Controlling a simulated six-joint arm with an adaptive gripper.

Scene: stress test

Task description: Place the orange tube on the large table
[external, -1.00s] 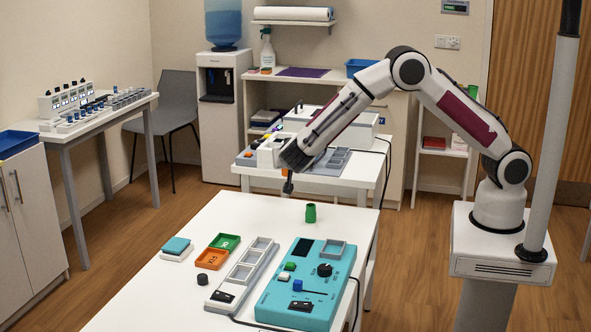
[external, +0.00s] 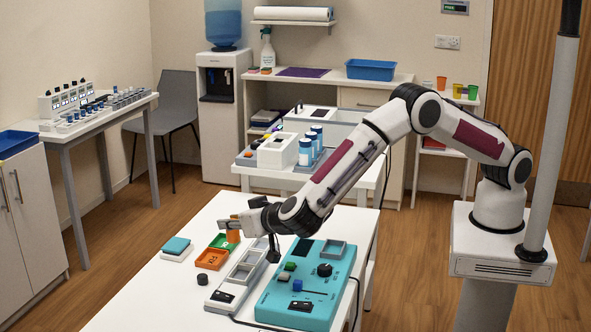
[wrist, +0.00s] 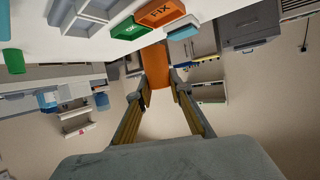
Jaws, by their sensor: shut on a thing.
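My gripper (external: 232,225) is shut on an orange tube (external: 233,237) above the left rear part of the large white table (external: 150,297). In the wrist view the orange tube (wrist: 155,66) sits between my two fingertips (wrist: 160,82). In the external view the tube's lower end overlaps the green tray (external: 219,242); I cannot tell whether it touches the tray or hangs above it. An orange FIX tray (external: 211,259) lies just in front. A green tube-like object (wrist: 12,59) shows at the left of the wrist view.
A teal device (external: 270,309) and a grey compartment tray (external: 232,285) lie to the right. The table's front left is clear. Blue-capped bottles (external: 306,152) stand on the table behind.

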